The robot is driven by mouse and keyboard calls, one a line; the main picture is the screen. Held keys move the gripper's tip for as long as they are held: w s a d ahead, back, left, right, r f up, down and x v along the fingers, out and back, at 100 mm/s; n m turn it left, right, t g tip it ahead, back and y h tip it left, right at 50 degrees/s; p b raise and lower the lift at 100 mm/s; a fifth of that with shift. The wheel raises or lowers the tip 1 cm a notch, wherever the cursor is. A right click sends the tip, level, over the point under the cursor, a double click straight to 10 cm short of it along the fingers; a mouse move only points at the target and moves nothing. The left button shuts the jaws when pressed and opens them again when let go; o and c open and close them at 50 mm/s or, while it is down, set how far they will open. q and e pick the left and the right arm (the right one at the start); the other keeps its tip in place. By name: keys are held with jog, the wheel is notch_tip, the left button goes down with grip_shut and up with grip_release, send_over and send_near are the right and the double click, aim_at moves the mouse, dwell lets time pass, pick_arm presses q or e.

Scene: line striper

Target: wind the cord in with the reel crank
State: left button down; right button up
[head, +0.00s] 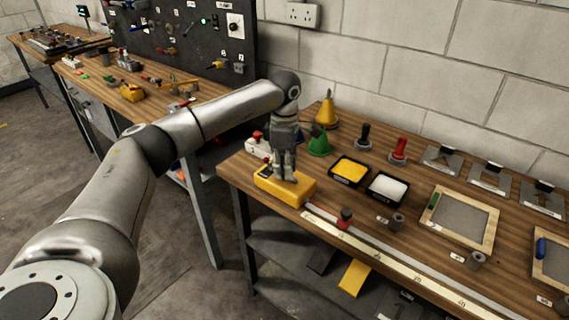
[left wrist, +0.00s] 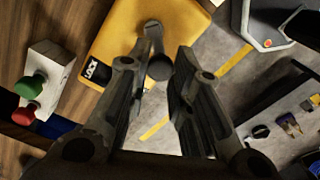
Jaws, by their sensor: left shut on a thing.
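The yellow reel box (head: 297,193) sits at the near left corner of the right-hand workbench. It also shows in the left wrist view (left wrist: 125,25), with a "LOCK" label on it. A grey crank arm (left wrist: 153,30) on its top ends in a dark knob (left wrist: 159,68). My left gripper (head: 285,177) points down over the box, its fingers around the crank knob and shut on it. A pale strip (head: 395,250) marked like a ruler runs from the box along the bench edge; I cannot clearly make out the cord. My right gripper is not in view.
A white box with red and green buttons (left wrist: 47,80) stands beside the reel. A green cone (head: 319,142), a yellow cone (head: 327,112) and trays of yellow (head: 350,170) and white (head: 388,187) material stand behind. A red-topped peg (head: 345,218) stands by the strip.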

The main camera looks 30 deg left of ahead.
pick_arm(q)
jog(key=n, duration=0.2)
jog(key=d+n, duration=0.1)
jog(key=n, duration=0.3)
jog(key=shift+s+d+r+n, duration=0.1)
jog(key=shift+s+d+n, duration=0.1)
jog(key=shift+s+n, duration=0.1)
jog(key=n, duration=0.2)
jog(key=d+n, duration=0.1)
jog(key=n, duration=0.3)
jog(key=shift+d, duration=0.3)
jog(key=n, duration=0.3)
jog(key=shift+w+d+n+p, duration=0.3)
jog(key=shift+d+n, duration=0.05)
jog(key=shift+n, duration=0.05)
jog(key=shift+w+d+n, duration=0.15)
jog(key=shift+w+n, duration=0.05)
jog(key=shift+n, duration=0.85)
jog(key=shift+w+d+n, duration=0.15)
jog(key=shift+w+n, duration=0.05)
jog(key=shift+n, duration=0.85)
jog(key=c, duration=1.3)
grip_release()
jog(key=shift+o, duration=0.2)
notch_tip(320, 180, up, 12)
